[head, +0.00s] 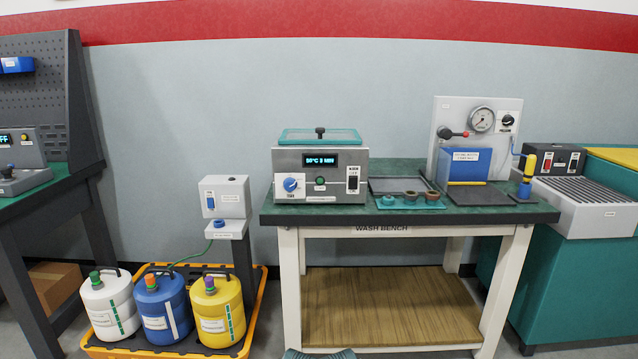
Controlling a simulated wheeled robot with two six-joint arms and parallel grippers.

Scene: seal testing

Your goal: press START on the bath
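The bath (320,190) is a grey metal box on the left part of the wash bench, with a teal lid (320,135) on top. A black and white switch (352,181) is on the right. Neither of my grippers is in view.
A teal tray (383,203) with several brown rings lies right of the bath. A gauge panel (505,104) and blue block (455,165) stand further right on the wash bench (260,217). Several jugs stand in a yellow tray (262,285) on the floor at left.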

